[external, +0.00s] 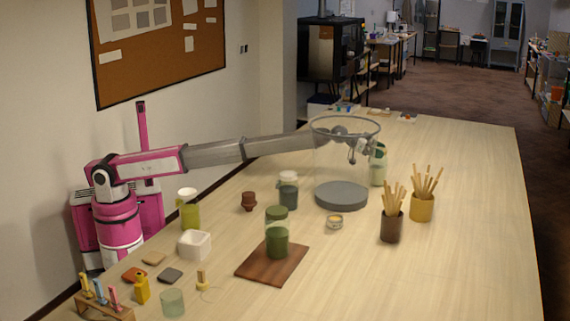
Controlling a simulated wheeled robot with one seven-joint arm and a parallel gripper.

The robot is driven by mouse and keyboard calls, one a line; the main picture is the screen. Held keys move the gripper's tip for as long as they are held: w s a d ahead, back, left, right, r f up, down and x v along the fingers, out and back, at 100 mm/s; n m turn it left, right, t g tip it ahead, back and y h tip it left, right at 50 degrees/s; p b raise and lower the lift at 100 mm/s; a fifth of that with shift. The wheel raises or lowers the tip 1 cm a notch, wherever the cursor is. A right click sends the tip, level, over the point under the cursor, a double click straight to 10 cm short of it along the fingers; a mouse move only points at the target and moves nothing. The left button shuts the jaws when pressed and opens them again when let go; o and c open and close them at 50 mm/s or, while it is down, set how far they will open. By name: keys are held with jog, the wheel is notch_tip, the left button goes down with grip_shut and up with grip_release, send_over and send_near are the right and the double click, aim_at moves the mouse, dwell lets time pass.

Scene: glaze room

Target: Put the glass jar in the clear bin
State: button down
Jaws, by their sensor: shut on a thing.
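The clear bin (346,196) is a tall see-through cylinder with a thick grey base, standing upright on the table. My arm shows through its wall, and my gripper (370,149) is at its upper right side. My gripper is shut on a pale green glass jar (378,172), which is upright just right of the bin in the picture. The bin's wall partly overlaps the gripper and the jar's left edge. I cannot tell whether the jar's bottom touches the table. The fingertips are too small to make out clearly.
Other jars stand nearby: a dark grey one (288,192), a green one (277,240) on a brown board (254,268), and a yellow-green one (189,213). Two stick-filled pots (391,227) (422,208) stand right of the bin. The table's right side is clear.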

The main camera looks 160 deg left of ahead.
jog(key=shift+c, duration=0.8)
grip_release()
jog(key=shift+o, duration=0.6)
jog(key=v, duration=1.2)
